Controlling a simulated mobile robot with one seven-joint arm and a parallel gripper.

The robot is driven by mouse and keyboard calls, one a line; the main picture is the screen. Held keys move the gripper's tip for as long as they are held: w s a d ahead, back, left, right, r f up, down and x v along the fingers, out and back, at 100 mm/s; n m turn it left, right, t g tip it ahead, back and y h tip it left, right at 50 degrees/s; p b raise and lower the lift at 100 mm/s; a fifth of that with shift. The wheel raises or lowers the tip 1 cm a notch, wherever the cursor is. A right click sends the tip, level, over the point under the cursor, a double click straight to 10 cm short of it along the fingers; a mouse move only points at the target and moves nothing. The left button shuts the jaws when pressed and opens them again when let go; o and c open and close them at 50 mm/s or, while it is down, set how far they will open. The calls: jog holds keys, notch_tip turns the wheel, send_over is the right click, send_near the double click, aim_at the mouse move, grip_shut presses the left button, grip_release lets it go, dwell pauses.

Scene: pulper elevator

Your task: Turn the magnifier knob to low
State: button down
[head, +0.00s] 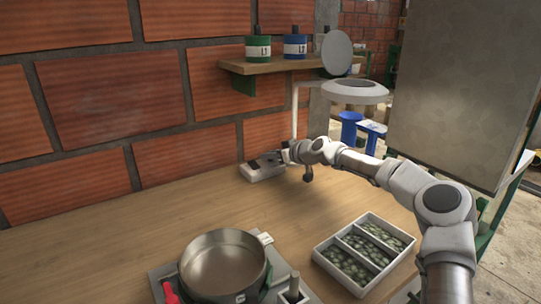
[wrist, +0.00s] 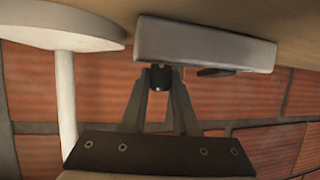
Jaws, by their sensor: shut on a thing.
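The magnifier (head: 355,91) has a round white head on a white post (head: 294,110) at the back of the table. A small pale box (head: 264,173) with dark parts on its top sits on the table beside the post. The wrist view shows this box (wrist: 205,45) upside down, with a black knob (wrist: 161,78) on it. My gripper (wrist: 161,73) is shut on the knob, one finger on each side. In the head view my gripper (head: 281,158) is at the box's right end. The knob's setting marks cannot be seen.
A metal pan (head: 224,262) stands at the front, with a divided white tray (head: 321,252) of dark green pieces to its right. A brick wall (head: 110,97) and a shelf (head: 282,64) with labelled tins are behind. The table's left middle is clear.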

jog(key=shift+m+t+h, duration=0.3)
jog(key=shift+m+h, duration=0.1)
jog(key=shift+r+m+t+h, duration=0.15)
jog(key=shift+m+t+h, duration=0.65)
jog(key=shift+m+h, duration=0.35)
jog(key=shift+a+r+m+t+h+p, duration=0.15)
jog(key=shift+m+t+h+p, duration=0.45)
jog(key=shift+m+h+p, duration=0.6)
jog(key=m+h+p, duration=0.3)
jog(key=h+p, duration=0.1)
jog(key=p, duration=0.4)
jog(key=shift+t, duration=0.3)
jog(key=shift+d+f+m+h+p, duration=0.25)
jog(key=shift+m+h+p, duration=0.5)
jog(key=shift+p, duration=0.85)
jog(key=c, duration=0.7)
grip_release()
